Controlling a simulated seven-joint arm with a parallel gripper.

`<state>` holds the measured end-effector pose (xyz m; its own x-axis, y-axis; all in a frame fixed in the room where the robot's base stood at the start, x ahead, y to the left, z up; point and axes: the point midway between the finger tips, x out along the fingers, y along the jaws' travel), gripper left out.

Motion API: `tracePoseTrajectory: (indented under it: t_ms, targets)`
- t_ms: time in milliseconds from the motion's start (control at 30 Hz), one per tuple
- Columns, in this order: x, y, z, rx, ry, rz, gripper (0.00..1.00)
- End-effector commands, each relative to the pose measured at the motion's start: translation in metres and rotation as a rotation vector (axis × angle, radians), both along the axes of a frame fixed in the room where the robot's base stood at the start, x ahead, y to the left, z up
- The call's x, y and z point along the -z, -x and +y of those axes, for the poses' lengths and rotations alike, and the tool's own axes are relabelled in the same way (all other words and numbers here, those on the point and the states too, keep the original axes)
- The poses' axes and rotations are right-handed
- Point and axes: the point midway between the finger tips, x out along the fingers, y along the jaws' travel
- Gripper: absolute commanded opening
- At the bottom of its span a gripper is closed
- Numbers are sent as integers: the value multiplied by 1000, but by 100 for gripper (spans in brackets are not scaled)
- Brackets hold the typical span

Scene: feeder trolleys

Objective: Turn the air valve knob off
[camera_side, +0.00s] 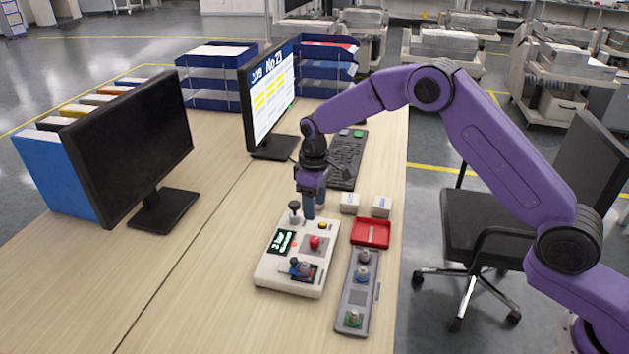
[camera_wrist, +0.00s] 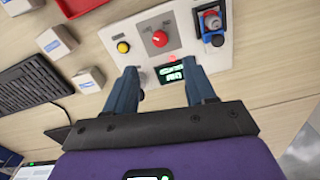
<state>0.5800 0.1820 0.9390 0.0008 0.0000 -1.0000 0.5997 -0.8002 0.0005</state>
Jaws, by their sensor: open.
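A white control box (camera_side: 327,243) sits on the table, and it fills the top middle of the wrist view (camera_wrist: 140,27). It carries a red round control (camera_side: 314,242), a yellow button (camera_side: 323,225), a green-lit display (camera_side: 282,241) and a black-topped stick (camera_side: 294,207). At its near edge is a blue valve-like fitting with a knob (camera_side: 302,268), which shows at the upper right of the wrist view (camera_wrist: 211,20). I cannot read which control is labelled as the air valve. My gripper (camera_side: 314,206) is open and empty above the box's far edge, fingers down (camera_wrist: 160,86).
A grey panel (camera_side: 358,298) with several knobs lies right of the box. A red tray (camera_side: 371,233) and two small white boxes (camera_side: 350,203) stand behind it. A keyboard (camera_side: 346,158) and monitors (camera_side: 130,148) are further off. Table left of the box is clear.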

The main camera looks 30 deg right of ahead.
Motion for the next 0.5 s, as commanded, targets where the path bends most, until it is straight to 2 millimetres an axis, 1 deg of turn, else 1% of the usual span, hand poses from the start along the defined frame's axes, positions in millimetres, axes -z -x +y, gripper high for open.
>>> tracePoseTrajectory:
  t_ms: [33, 200, 300, 500]
  targets:
    - [-12, -1, 0, 0, -2, -5, 55]
    - [-41, -1, 0, 0, -2, -4, 55]
    - [-52, -1, 0, 0, 0, -2, 55]
    - [-63, 0, 0, 0, 0, 0, 55]
